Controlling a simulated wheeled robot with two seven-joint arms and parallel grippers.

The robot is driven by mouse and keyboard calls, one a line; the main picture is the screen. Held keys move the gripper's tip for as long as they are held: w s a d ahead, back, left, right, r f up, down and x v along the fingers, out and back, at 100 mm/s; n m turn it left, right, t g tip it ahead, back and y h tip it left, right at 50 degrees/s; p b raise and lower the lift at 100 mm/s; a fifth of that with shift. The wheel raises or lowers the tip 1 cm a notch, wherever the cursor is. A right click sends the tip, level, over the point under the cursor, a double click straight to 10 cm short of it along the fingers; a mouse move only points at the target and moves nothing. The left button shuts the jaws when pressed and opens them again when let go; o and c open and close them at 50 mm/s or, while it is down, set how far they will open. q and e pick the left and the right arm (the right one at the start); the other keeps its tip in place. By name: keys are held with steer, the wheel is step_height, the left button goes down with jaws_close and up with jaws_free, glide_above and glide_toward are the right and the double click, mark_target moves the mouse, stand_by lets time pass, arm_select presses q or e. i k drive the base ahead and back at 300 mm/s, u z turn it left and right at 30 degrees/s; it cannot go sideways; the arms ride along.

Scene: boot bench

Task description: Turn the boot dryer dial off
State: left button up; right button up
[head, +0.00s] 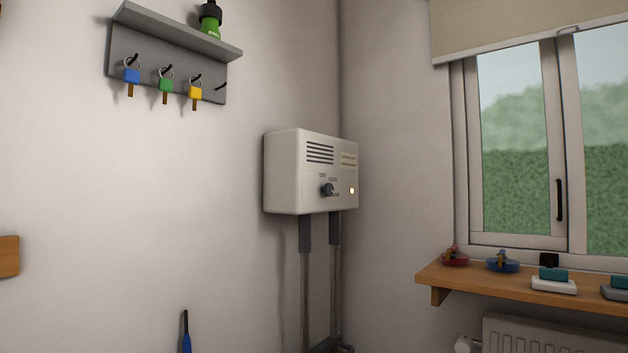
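The boot dryer (285,178) is a white box mounted on the wall near the room corner, with vent slots on its front. Its dark dial (327,189) sits low on the front face, with small markings around it that are too small to read. A small yellow-white light (352,190) glows to the right of the dial. Two dark pipes hang down from the dryer's underside. Neither of my grippers is in the head view.
A grey rack (170,65) with a bottle (210,22) and several coloured key tags hangs at upper left. A wooden shelf (520,287) with small items stands under the window at right, above a radiator (540,335). The space before the dryer looks clear.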

mark_target(328, 190)
steer(key=k, duration=0.65)
steer(key=u, duration=0.25)
steer(key=i, duration=0.7)
steer(key=z, duration=0.55)
steer(key=i, duration=0.65)
steer(key=z, duration=0.65)
